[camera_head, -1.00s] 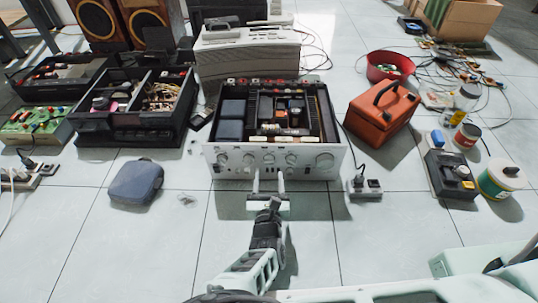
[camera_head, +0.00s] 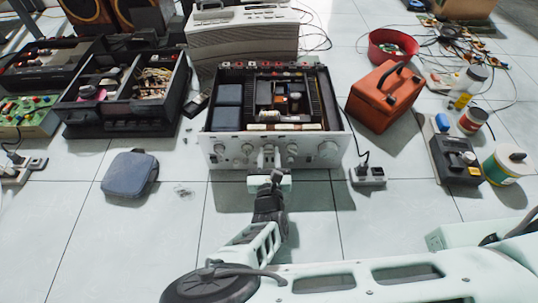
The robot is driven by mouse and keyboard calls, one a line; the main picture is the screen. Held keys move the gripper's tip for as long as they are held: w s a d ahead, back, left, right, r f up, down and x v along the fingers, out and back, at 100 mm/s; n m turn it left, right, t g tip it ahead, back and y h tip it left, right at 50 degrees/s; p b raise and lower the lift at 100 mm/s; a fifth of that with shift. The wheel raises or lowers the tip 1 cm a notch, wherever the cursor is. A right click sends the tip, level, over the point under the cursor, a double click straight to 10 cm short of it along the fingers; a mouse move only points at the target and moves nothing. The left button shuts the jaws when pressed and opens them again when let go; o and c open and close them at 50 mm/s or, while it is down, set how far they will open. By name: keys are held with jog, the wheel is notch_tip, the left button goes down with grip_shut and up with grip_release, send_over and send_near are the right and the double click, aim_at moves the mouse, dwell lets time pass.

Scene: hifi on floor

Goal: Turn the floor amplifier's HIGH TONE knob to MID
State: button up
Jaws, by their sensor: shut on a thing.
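The floor amplifier (camera_head: 309,160) stands on the tiles with its top open and its silver front panel facing me. Several round knobs run along the panel, with a large one (camera_head: 328,150) at the right end. My gripper (camera_head: 268,157) is at the panel and shut on the middle knob of the row. Its fingers and palm hide most of that knob. Labels and pointer marks are too small to read, so I cannot tell the knob's setting or confirm that it is HIGH TONE.
A blue pouch (camera_head: 130,174) lies at the left. A black tool tray (camera_head: 125,92) stands at the left back. The floor in front is mostly clear.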

jog(key=shift+r+n+p, duration=0.25)
jog(key=shift+n+p, duration=0.25)
jog(key=shift+p, duration=0.35)
jog(key=shift+n+p, duration=0.4)
jog(key=shift+p, duration=0.15)
jog(key=shift+f+n+p, duration=0.25)
jog(key=shift+n+p, duration=0.1)
jog(key=shift+n, duration=0.35)
jog(key=o, duration=1)
jog(key=shift+c, duration=0.2)
